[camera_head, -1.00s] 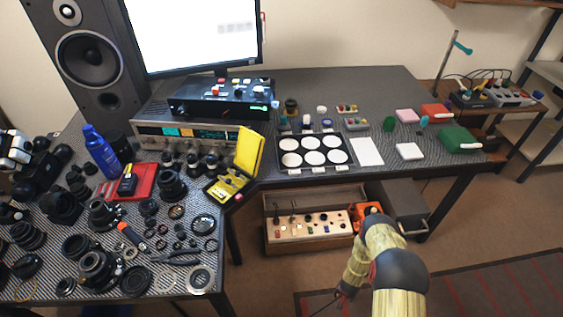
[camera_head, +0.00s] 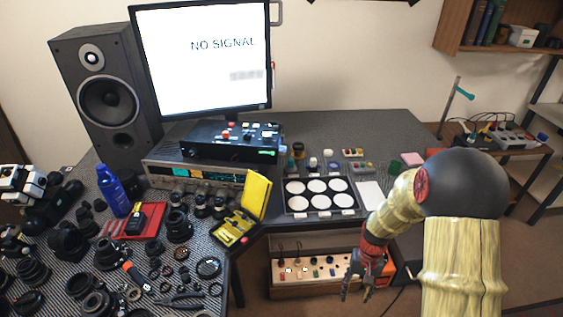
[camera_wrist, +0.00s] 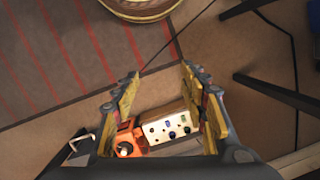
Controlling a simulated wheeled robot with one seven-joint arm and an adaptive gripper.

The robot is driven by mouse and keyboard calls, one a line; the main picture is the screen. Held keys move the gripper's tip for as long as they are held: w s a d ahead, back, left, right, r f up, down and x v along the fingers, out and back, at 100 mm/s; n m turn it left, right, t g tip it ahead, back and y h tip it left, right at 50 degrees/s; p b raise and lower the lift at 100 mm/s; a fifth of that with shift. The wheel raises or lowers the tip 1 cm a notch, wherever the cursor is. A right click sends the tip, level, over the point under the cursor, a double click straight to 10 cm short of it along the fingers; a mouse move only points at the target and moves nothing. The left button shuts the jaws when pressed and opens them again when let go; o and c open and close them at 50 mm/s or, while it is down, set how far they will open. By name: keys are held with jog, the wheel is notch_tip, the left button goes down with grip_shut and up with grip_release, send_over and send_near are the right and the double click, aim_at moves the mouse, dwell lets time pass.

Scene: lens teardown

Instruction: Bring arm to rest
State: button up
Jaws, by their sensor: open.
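My gripper (camera_head: 357,292) hangs at the lower right in the head view, in front of the desk, with its fingers pointing down. My arm comes in from the right, bent at a dark round joint. In the wrist view the two yellow-padded fingers of my gripper (camera_wrist: 160,78) stand wide apart with nothing between their tips. Below them show the floor (camera_wrist: 50,70), a pale box with knobs (camera_wrist: 168,126) and an orange object (camera_wrist: 127,141). My arm hides the right part of the desk in the head view.
The desk holds a yellow case (camera_head: 245,208), a tray of white discs (camera_head: 298,210), a white sheet (camera_head: 370,195) and many lens parts at left. The knobbed box (camera_head: 310,272) sits low beneath the desk, close to my gripper. Bare floor lies around a striped rug (camera_wrist: 75,45).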

jog(key=s+a+r+n+t+p, duration=0.1)
jog(key=s+r, duration=0.4)
jog(key=r, duration=0.8)
jog(key=s+a+r+t+p, duration=0.1)
jog(key=s+r+t, duration=0.3)
jog(key=r, duration=0.9)
jog(key=s+a+r+n+t+h+p, duration=0.1)
jog(key=s+a+r+t, duration=0.1)
jog(key=s+r, duration=0.5)
notch_tip(320, 180, up, 6)
jog(key=shift+s+a+r+n+t+p, duration=0.25)
jog(key=shift+a+n+t+p, duration=0.1)
jog(key=shift+a, duration=0.15)
